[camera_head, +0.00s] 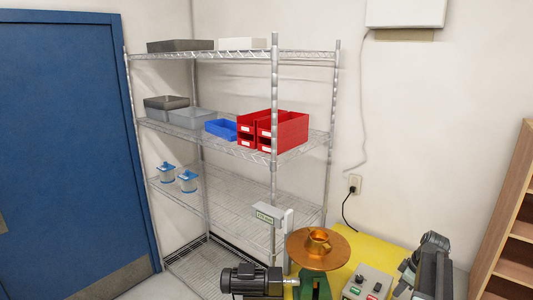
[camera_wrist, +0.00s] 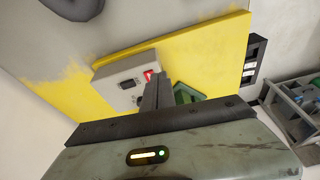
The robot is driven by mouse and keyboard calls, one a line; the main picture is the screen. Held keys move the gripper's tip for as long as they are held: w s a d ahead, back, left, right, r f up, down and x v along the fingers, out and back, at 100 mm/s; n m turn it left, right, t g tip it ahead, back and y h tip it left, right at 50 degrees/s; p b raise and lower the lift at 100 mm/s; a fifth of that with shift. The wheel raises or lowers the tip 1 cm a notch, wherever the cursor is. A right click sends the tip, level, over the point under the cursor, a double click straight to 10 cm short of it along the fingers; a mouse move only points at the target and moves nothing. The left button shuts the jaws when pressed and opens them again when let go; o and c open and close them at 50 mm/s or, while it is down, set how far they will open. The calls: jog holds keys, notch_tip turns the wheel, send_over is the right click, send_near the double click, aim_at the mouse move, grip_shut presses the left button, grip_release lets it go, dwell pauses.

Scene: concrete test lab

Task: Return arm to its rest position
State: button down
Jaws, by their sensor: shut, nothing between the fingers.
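My gripper (camera_wrist: 157,84) shows in the wrist view with its two dark fingers together and nothing between them. Its wide grey-green body with a small lit lamp fills the bottom of that view. The fingertips overlap a grey control box (camera_wrist: 122,76) with a red switch in the picture; I cannot tell how far apart they are. In the head view I cannot make out my gripper for certain.
A wire shelf (camera_head: 240,200) with bins stands behind. A wooden shelf (camera_head: 507,235) stands right.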

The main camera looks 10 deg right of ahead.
jog(key=a+f+m+b, duration=0.2)
jog(key=a+f+b, duration=0.3)
jog(key=a, duration=0.9)
jog(key=a+f+m+g+h+b, duration=0.1)
jog(key=a+f+b, duration=0.4)
jog(key=a, duration=0.9)
jog(key=a+f+m+g+b, duration=0.1)
jog(key=a+f+m+b, duration=0.2)
jog(key=a, duration=1.2)
notch_tip(320, 180, down, 4)
jog(key=shift+r+m+h+b, duration=0.25)
jog(key=shift+m+h+b, duration=0.15)
jog(key=shift+b, duration=0.65)
jog(key=shift+s+a, duration=0.1)
jog(key=shift+a, duration=0.1)
